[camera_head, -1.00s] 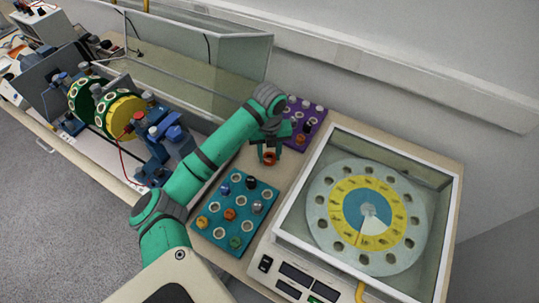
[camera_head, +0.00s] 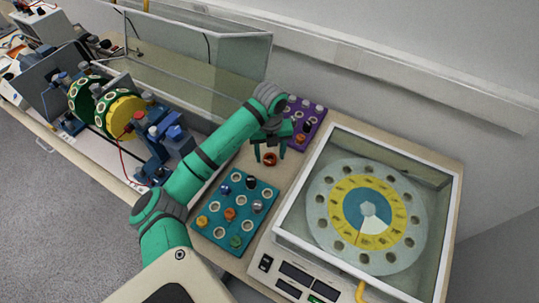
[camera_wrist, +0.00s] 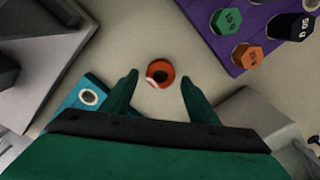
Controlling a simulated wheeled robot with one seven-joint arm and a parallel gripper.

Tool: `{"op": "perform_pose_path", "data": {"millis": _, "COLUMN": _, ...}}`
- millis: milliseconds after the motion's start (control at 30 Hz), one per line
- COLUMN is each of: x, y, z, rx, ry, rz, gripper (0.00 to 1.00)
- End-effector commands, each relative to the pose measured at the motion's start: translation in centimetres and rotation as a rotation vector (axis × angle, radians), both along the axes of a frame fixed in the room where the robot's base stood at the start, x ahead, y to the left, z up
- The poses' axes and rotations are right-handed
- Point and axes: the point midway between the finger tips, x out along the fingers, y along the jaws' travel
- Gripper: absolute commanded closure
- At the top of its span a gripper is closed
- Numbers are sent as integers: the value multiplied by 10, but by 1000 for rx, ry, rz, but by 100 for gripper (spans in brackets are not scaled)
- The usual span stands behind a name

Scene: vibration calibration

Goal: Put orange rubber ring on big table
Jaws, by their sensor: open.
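The orange rubber ring (camera_head: 270,159) lies flat on the bare top of the big table (camera_head: 262,173), between the teal board and the purple board. My gripper (camera_head: 269,158) is open, pointing down at the ring. In the wrist view my fingertips (camera_wrist: 158,76) stand on either side of the ring, with gaps on both sides; the gripper holds nothing.
The teal board (camera_head: 236,212) with several weights lies in front. The purple board (camera_head: 304,122) with several weights lies behind. A glass-walled machine (camera_head: 452,215) with a round disc stands to the right. A blue and green apparatus (camera_head: 165,137) stands left.

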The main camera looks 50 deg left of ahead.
Motion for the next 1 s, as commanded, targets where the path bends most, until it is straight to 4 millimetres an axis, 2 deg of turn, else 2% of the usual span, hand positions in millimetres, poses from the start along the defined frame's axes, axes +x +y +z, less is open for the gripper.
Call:
{"op": "perform_pose_path", "data": {"millis": 300, "x": -1, "y": 2, "z": 63, "rx": 2, "ry": -2, "rz": 3, "gripper": 46}}
{"op": "perform_pose_path", "data": {"millis": 500, "x": -2, "y": 3, "z": 95, "rx": 4, "ry": 1, "rz": 4, "gripper": 46}}
{"op": "perform_pose_path", "data": {"millis": 700, "x": -1, "y": 2, "z": 109, "rx": 2, "ry": 1, "rz": 4, "gripper": 46}}
{"op": "perform_pose_path", "data": {"millis": 1000, "x": -1, "y": 1, "z": 111, "rx": 1, "ry": 0, "rz": 2, "gripper": 46}}
